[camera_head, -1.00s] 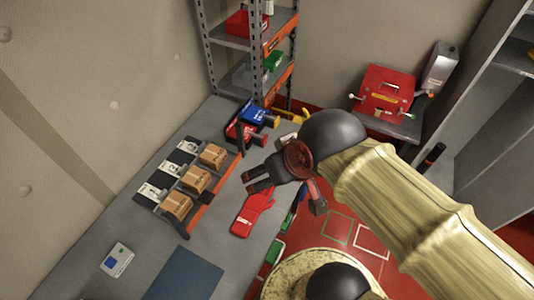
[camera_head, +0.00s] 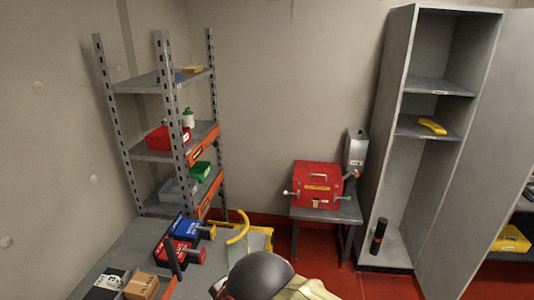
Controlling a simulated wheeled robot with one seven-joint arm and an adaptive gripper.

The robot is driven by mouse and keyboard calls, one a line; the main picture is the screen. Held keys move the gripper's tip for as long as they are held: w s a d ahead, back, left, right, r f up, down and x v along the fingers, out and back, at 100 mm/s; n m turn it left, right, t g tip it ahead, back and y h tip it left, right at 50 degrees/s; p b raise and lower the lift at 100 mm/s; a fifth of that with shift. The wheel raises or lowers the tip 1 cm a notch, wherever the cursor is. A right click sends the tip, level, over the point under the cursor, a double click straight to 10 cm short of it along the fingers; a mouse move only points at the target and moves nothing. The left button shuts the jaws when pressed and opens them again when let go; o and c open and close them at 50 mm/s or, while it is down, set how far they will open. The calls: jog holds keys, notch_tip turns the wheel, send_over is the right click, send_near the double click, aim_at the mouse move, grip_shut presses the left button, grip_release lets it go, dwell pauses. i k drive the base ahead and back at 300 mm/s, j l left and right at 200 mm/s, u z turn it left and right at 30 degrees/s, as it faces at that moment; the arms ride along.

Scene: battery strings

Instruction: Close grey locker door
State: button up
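The grey locker (camera_head: 397,130) stands at the right against the back wall. Its door (camera_head: 475,165) is wide open, swung out to the right of the locker body. Inside are shelves, with a yellow object (camera_head: 433,126) on one and a dark cylinder (camera_head: 379,236) on the locker floor. Part of my arm, with a dark rounded joint, shows at the bottom centre, well left of the locker and apart from the door. My gripper is not in the picture.
A red box (camera_head: 318,185) sits on a small grey table (camera_head: 328,213) left of the locker. A metal rack (camera_head: 160,154) stands at the left. A workbench (camera_head: 118,253) with boxes fills the lower left. Red floor (camera_head: 385,286) lies clear before the locker.

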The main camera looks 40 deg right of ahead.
aim_at(496, 165)
jog(key=k+l, duration=0.4)
jog(key=l, duration=0.25)
jog(key=k+l+z, duration=0.1)
jog(key=l, duration=0.2)
jog(key=k+l, duration=0.25)
jog(key=k+l+z, duration=0.15)
jog(key=l, duration=0.65)
jog(key=k+l+z, duration=0.15)
jog(key=l, duration=0.7)
jog(key=k+l+z, duration=0.15)
jog(key=l, duration=0.7)
jog(key=k+l+z, duration=0.15)
jog(key=l, duration=0.7)
jog(key=k+l, duration=0.15)
jog(key=l, duration=0.25)
jog(key=k+l, duration=0.2)
jog(key=l, duration=0.2)
jog(key=k+l+z, duration=0.1)
jog(key=l, duration=0.25)
jog(key=i+l+z, duration=0.15)
jog(key=z, duration=0.2)
